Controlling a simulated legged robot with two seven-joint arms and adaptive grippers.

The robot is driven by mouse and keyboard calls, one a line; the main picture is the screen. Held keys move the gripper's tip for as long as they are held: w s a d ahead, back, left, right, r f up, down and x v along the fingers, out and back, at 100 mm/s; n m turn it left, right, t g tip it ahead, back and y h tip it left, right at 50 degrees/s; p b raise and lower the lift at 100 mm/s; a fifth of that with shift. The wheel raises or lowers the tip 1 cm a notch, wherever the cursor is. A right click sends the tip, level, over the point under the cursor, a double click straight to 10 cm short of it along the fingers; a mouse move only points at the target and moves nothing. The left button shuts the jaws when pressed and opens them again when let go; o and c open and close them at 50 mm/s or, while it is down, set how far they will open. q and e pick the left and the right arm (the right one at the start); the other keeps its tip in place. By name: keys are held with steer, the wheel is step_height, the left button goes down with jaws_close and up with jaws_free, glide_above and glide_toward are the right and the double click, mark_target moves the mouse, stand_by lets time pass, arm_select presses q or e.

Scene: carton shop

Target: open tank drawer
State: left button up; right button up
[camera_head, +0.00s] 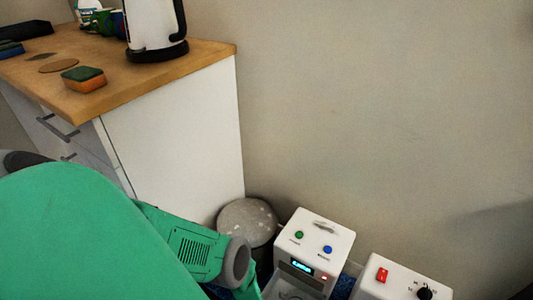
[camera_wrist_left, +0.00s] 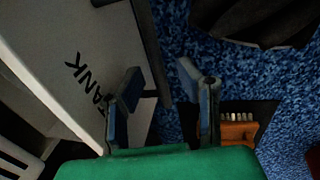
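A white panel (camera_wrist_left: 70,35) with the black letters TANK (camera_wrist_left: 85,85) fills the left of the left wrist view. A dark bar (camera_wrist_left: 150,45) runs along its right edge. My left gripper (camera_wrist_left: 160,72) is open, with its two fingers apart. The near end of the dark bar shows between the fingers; I cannot tell whether they touch it. In the head view a white machine (camera_head: 318,236) with a lit display stands on the floor. My green left arm hides much of the lower left there, and the left fingers are hidden. My right gripper is out of view.
A white box (camera_head: 400,283) with a red switch and black knob stands right of the machine. A grey round object (camera_head: 247,221) is behind it. A cabinet (camera_head: 178,135) carries a kettle (camera_head: 154,25) and sponge (camera_head: 83,79). Blue carpet (camera_wrist_left: 180,25) shows below; an orange-brown object (camera_wrist_left: 238,132) lies near the fingers.

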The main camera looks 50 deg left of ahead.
arm_select(q)
step_height(320, 180, up, 12)
steer(key=s, duration=0.2)
steer(key=shift+d+f, duration=0.25)
stand_by(0.7)
